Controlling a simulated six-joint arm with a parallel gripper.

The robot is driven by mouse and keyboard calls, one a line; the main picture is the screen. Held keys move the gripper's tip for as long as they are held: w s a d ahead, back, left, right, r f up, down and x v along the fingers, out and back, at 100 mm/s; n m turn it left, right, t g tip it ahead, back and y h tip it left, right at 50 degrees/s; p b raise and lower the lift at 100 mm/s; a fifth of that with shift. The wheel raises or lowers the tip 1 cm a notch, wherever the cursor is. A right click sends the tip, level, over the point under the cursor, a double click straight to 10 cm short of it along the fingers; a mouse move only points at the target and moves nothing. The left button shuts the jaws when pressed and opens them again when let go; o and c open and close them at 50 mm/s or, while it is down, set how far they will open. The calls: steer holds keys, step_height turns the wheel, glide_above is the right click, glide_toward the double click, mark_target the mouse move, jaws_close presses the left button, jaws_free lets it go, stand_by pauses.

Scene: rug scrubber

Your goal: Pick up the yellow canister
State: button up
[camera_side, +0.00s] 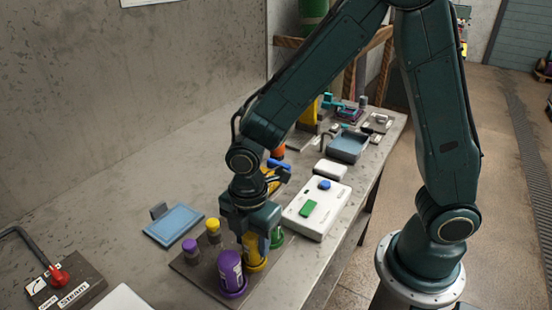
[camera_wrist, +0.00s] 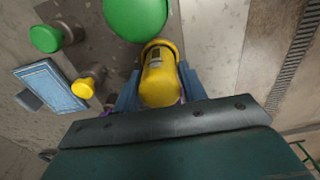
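The yellow canister (camera_side: 255,254) stands upright on a dark tray (camera_side: 190,270) in the side view, its upper part covered by my gripper (camera_side: 254,238). In the wrist view the yellow canister (camera_wrist: 159,78) sits between the two bluish fingers of my gripper (camera_wrist: 160,92), one on each side. The fingers lie close against it, but I cannot tell whether they grip it. The canister shows no clear lift off the tray.
A purple canister (camera_side: 231,274) stands close in front, and a green canister (camera_side: 277,238) close behind. Small purple-capped (camera_side: 190,251) and yellow-capped (camera_side: 213,229) containers share the tray. A blue pad (camera_side: 174,224) lies left; a white box (camera_side: 318,210) lies right.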

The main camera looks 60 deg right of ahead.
steer(key=c, duration=0.6)
steer(key=shift+o, duration=0.2)
steer(key=shift+r, duration=0.1)
step_height(320, 180, up, 20)
stand_by(0.3)
stand_by(0.4)
